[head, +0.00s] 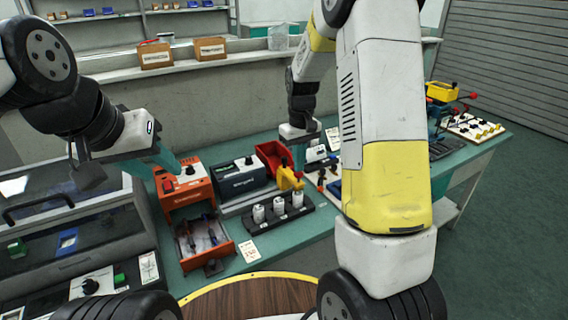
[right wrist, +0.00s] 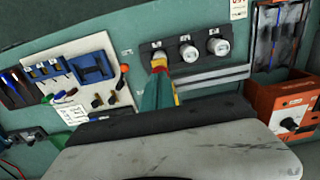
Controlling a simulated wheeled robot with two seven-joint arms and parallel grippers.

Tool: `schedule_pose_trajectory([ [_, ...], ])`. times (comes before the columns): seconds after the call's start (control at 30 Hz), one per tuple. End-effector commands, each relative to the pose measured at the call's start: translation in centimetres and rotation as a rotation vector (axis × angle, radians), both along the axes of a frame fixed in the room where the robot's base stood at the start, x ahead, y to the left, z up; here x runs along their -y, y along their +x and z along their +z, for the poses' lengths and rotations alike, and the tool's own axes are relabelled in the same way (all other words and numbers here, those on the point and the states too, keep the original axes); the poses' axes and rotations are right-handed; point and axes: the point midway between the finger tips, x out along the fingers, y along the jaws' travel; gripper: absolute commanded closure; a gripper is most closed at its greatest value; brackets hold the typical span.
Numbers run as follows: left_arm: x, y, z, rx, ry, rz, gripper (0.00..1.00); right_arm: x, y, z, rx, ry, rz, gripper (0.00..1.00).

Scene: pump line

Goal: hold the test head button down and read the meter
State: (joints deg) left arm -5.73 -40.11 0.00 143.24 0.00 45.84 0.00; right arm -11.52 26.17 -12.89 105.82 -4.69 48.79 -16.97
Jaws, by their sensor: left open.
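A yellow tool with a dark top, apparently the test head (head: 290,179), stands over the rightmost white cylinder in a black holder (head: 264,217). My right gripper (head: 298,152) is just above and behind it. In the right wrist view, its teal fingers (right wrist: 157,93) reach a yellow and red part at the leftmost cylinder (right wrist: 158,56); its grip is unclear. No button can be made out. A dark box with a pale panel and knob (head: 242,178), possibly the meter, stands behind the holder; its reading is illegible. My left gripper (head: 165,158) is open and empty, near an orange unit (head: 185,187).
An open orange drawer (head: 205,238) with tools sits left of the holder. A red bin (head: 273,155) stands behind. A glass-fronted cabinet (head: 60,235) is at left. A tool board (right wrist: 85,85) lies beside the holder in the right wrist view.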

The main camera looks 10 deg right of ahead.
Motion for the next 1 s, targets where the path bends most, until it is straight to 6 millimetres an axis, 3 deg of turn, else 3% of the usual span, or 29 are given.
schedule_pose_trajectory([
  [0.6,0.0,0.0,0.0,0.000,0.000,0.000,0.59,0.0,0.1,4.4,0.003,0.000,-0.001,1.00],
  [1.0,0.0,0.0,0.0,0.000,0.000,0.000,0.59,0.0,0.1,4.9,0.002,0.000,0.000,1.00],
])
